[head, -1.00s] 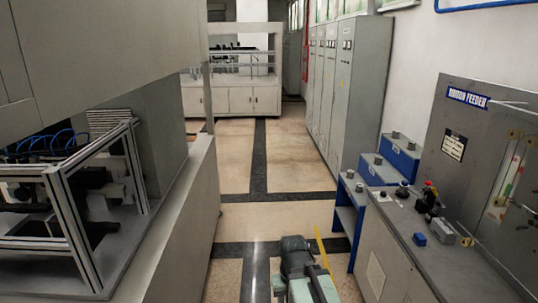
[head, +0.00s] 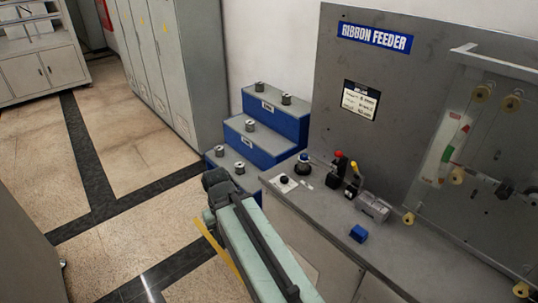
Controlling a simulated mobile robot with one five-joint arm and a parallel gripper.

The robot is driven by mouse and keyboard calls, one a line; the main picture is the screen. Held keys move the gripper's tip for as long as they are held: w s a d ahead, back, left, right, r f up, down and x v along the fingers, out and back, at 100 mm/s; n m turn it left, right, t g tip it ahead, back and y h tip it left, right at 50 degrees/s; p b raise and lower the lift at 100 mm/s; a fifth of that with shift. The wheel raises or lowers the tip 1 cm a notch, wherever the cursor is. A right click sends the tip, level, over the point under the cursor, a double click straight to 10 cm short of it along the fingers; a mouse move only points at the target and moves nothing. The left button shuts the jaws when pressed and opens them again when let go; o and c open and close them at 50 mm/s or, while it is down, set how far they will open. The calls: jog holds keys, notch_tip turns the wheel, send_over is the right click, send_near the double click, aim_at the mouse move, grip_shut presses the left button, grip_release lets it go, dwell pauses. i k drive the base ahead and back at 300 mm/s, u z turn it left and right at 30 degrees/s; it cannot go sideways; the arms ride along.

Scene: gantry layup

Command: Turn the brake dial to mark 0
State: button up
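The ribbon feeder's counter (head: 325,205) stands at the right. A small white plate with a dark knob (head: 286,182) sits at its near left corner; it looks like the brake dial, but its marks and pointer are too small to read. A dark round knob with a blue-white top (head: 303,164) stands just behind it. My arm reaches up from the bottom centre, and its dark end with my gripper (head: 216,181) is left of the counter, apart from the dial. The fingers cannot be made out.
Levers with red (head: 338,160) and yellow tops, a grey box (head: 373,207) and a blue block (head: 358,233) stand on the counter. A blue stepped rack (head: 262,141) with several spools stands behind its left end. The floor at left is clear.

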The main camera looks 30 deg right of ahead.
aim_at(284, 179)
jog(key=u, duration=0.1)
jog(key=i, duration=1.2)
jog(key=u, duration=0.35)
